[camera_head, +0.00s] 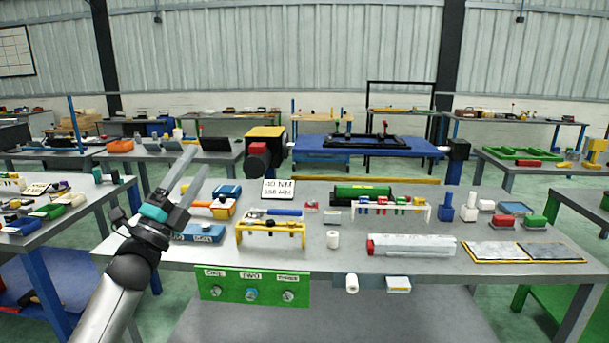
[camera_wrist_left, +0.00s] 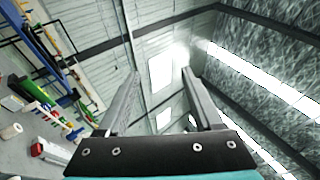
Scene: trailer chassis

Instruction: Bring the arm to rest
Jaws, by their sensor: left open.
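My left gripper (camera_head: 190,172) is raised above the left end of the grey workbench (camera_head: 335,252) in the head view. Its two long fingers point up and stand apart, with nothing between them. In the left wrist view the open fingers (camera_wrist_left: 158,92) point toward the ceiling and its lights. My left arm comes in from the bottom left. My right gripper is in neither view.
On the bench stand a yellow rack (camera_head: 270,232), a blue case (camera_head: 198,233), a clear red-ended box (camera_head: 411,245) and a white rack with coloured pieces (camera_head: 390,206). A green panel (camera_head: 253,287) hangs at the front. Another table (camera_head: 60,222) stands at left.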

